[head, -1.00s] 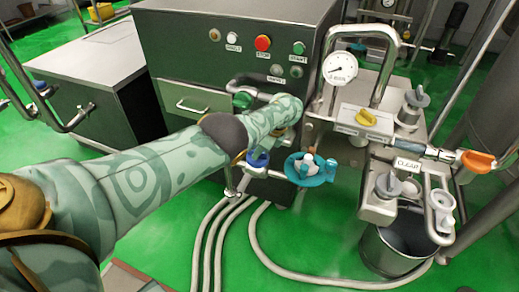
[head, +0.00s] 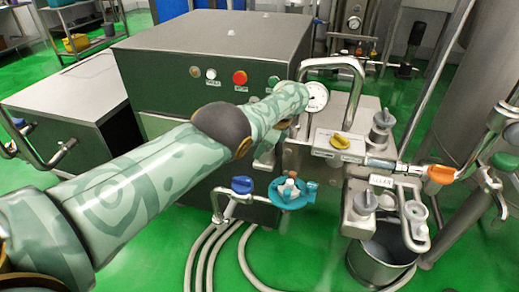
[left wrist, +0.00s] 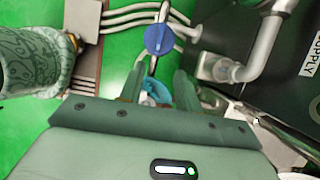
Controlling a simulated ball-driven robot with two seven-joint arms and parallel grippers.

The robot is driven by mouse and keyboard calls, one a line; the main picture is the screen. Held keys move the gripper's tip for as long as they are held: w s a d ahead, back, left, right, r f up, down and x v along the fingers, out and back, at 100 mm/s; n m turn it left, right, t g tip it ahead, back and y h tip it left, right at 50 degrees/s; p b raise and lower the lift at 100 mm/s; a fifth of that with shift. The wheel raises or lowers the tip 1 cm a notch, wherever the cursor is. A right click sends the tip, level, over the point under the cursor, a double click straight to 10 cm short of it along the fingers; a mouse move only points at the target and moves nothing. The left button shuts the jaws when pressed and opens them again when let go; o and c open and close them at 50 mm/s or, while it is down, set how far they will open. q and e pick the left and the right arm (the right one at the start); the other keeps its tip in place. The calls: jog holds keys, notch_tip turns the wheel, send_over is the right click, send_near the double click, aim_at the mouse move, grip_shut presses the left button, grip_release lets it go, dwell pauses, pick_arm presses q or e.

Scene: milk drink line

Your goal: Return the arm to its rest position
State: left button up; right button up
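My left arm (head: 140,170) reaches in from the left of the head view, its far end in front of the dark machine cabinet. My left gripper (left wrist: 159,76) shows best in the left wrist view, where its two dark green fingers stand apart with nothing gripped. In the head view it is mostly hidden by the arm. A teal valve handle (head: 292,193) lies below the arm's end and shows partly behind the fingers in the wrist view. A blue valve knob (head: 242,185) is to its left and shows in the wrist view (left wrist: 159,40). My right gripper is not in view.
The dark cabinet (head: 215,42) has a red button (head: 239,77). To the right are a pressure gauge (head: 316,97), a yellow valve handle (head: 340,141), an orange valve handle (head: 441,174) and a metal bucket (head: 382,262). White hoses (head: 208,255) run along the green floor.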

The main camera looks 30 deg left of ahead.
pick_arm(q)
jog(key=shift+f, duration=0.1)
jog(key=s+d+f+n+h+p, duration=0.1)
jog(key=s+f+n, duration=0.1)
jog(key=s+f, duration=0.75)
jog(key=s+d+f+n, duration=0.1)
jog(key=s+f, duration=0.5)
jog(key=f, duration=0.7)
jog(key=s+d+f+n+h+p, duration=0.1)
jog(key=s+f+n, duration=0.1)
jog(key=s+f, duration=0.7)
jog(key=s+d+f+n+h+p, duration=0.15)
jog(key=s+f, duration=0.35)
jog(key=s, duration=0.5)
jog(key=s+f+n+y, duration=0.1)
jog(key=s+f+n, duration=0.1)
jog(key=s+f, duration=0.55)
jog(key=s+d+r+n+h, duration=0.1)
jog(key=s, duration=1.1)
jog(key=s+d+n+t, duration=0.1)
jog(key=s+n, duration=0.1)
jog(key=s, duration=1)
jog(key=shift+r+h+p, duration=0.35)
jog(key=shift+p, duration=0.05)
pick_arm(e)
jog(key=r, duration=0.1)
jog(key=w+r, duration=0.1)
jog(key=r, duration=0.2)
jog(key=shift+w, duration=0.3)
